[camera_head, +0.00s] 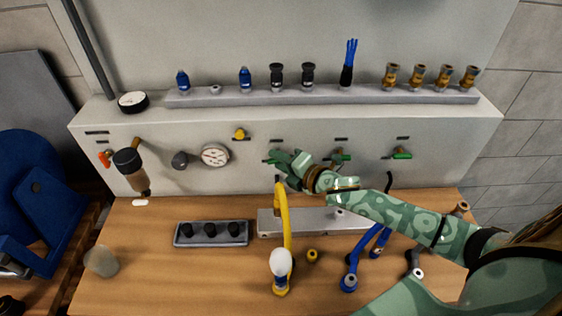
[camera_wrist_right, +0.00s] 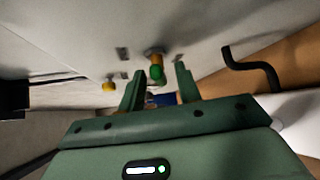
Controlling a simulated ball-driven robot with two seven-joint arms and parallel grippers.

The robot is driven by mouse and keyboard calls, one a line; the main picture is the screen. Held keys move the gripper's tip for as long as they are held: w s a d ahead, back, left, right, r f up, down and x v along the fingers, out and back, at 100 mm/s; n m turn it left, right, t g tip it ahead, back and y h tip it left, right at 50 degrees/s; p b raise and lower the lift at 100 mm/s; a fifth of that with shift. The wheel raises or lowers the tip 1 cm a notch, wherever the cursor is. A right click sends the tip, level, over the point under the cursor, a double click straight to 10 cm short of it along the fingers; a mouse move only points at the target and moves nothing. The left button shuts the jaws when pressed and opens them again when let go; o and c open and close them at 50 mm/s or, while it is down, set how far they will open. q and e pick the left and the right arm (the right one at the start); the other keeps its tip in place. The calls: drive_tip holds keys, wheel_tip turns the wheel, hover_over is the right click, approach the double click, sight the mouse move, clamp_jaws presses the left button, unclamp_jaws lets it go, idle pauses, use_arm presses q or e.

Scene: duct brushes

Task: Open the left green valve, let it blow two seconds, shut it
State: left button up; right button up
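The left green valve (camera_head: 267,161) is on the front of the grey wall unit, mostly hidden by my right gripper in the head view. In the right wrist view, a green handle (camera_wrist_right: 157,73) on a brass body sits between the fingertips, with gaps on both sides. My right gripper (camera_head: 282,163) is open at this valve; its two fingers (camera_wrist_right: 159,82) are spread and I see no clear contact. The middle green valve (camera_head: 340,157) and right green valve (camera_head: 401,155) are further right on the same panel. My left gripper is not in view.
A gauge (camera_head: 215,154) and a yellow knob (camera_head: 240,133) are left of the valve. A yellow hose (camera_head: 285,225) stands below my gripper. A grey block (camera_head: 270,222) and blue hose pieces (camera_head: 350,268) lie on the wooden bench (camera_head: 195,285). A shelf (camera_head: 215,99) holds fittings above.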

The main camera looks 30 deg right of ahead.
clamp_jaws()
drive_tip(key=m+t+b, duration=0.1)
drive_tip(key=b, duration=0.1)
drive_tip(key=m+t+y+b, duration=0.1)
drive_tip(key=b, duration=0.2)
drive_tip(key=shift+f+m+t, duration=0.2)
drive_tip(key=shift+m+t, duration=0.1)
unclamp_jaws()
drive_tip(key=shift+s, duration=0.15)
